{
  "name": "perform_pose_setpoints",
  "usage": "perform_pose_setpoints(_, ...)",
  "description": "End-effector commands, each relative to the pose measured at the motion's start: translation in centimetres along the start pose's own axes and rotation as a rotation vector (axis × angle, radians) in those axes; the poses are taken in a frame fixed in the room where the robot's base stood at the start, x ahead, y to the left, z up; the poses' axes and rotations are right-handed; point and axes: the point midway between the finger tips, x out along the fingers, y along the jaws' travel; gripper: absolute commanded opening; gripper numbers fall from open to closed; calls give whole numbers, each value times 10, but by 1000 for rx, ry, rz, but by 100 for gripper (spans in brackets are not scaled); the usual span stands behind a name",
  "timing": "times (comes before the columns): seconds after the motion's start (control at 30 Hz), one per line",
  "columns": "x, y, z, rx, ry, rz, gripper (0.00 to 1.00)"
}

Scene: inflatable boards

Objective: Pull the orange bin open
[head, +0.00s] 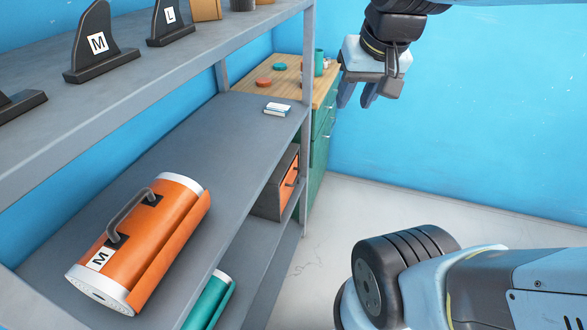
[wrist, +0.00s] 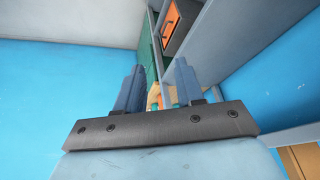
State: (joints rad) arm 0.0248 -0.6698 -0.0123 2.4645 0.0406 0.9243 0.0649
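The orange bin (head: 288,184) is a dark grey box with an orange front and a small handle. It sits on a lower level of the grey shelf, partly hidden by the shelf board and post. Its orange front also shows at the top of the wrist view (wrist: 172,22). It looks closed, flush in its housing. My gripper (head: 356,98) is up and to the right of the bin, well apart from it, in front of the blue wall. Its two fingers are apart with nothing between them, as the wrist view also shows (wrist: 160,82).
An orange cylinder (head: 150,240) marked M lies on the grey shelf (head: 190,150), with a teal cylinder (head: 210,300) below. A green cabinet (head: 320,150) with a wooden top stands behind the shelf post (head: 307,100). The pale floor (head: 400,210) right of the shelf is clear.

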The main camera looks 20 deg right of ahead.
Motion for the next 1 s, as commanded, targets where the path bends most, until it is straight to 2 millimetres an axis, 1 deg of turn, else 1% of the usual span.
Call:
perform_pose_setpoints(0.03, 6, 1, -8, 54, -32, -6, 37)
perform_pose_setpoints(0.27, 36, -5, -42, 339, -188, -35, 37)
perform_pose_setpoints(0.57, 86, -5, -84, 721, -395, -46, 37)
perform_pose_setpoints(0.77, 127, -1, -110, 976, -536, -37, 37)
perform_pose_setpoints(1.0, 181, 9, -137, 1280, -714, -9, 37)
